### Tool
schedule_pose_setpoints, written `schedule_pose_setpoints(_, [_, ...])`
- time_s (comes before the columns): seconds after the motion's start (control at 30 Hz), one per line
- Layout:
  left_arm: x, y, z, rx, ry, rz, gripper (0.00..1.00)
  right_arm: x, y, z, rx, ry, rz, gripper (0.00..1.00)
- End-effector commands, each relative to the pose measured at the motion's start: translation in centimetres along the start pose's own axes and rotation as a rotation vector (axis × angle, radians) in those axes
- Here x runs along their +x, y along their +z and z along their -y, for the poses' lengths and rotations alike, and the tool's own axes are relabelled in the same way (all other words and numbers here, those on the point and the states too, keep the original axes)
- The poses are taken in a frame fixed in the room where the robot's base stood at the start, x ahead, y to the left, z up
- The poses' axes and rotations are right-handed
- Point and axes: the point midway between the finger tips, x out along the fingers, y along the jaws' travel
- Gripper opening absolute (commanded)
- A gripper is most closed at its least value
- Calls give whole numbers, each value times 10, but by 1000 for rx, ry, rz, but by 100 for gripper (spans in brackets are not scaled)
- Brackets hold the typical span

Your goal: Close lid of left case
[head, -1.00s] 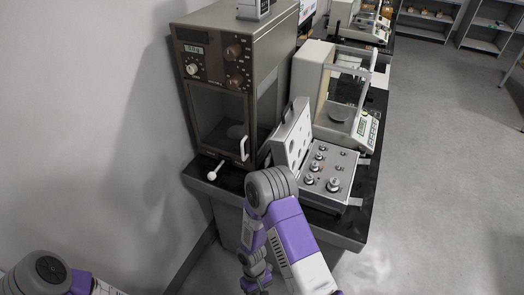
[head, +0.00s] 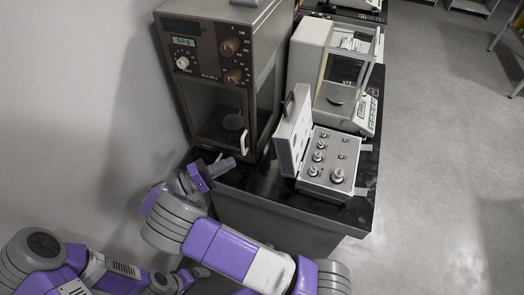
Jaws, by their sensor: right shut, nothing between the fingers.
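One open silver case (head: 326,184) of weights lies on the black table, and it is the only case I see. Its lid (head: 292,135) stands raised on the left side of the base, inner face toward the weights, with a dark handle on its outer edge. Several metal weights sit in the base. My right gripper (head: 222,167) is shut and empty at the table's front left, left of the lid and apart from it. My left arm is low at the left; its end, near the bottom edge, is too unclear to read the fingers.
A brown oven-like cabinet (head: 257,75) with a glass door stands left of the lid, close to it. A white balance (head: 309,62) stands behind the case. The black table (head: 265,180) has a bare strip in front of the cabinet. Open floor lies to the right.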

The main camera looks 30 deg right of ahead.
Motion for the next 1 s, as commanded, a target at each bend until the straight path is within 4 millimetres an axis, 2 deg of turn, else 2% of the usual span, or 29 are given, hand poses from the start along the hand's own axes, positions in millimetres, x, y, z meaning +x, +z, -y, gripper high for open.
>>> schedule_pose_setpoints(0.4, [2, 0, 1, 0, 0, 0, 100, 90, 1, 2, -6, -6, 6, 0])
schedule_pose_setpoints(0.7, [3, 0, 1, 0, 0, 0, 100, 110, 25, 2, -6, -5, 2, 0])
schedule_pose_setpoints(1.0, [3, 0, 1, 0, 0, 0, 100, 114, 29, 2, -5, -6, 1, 0])
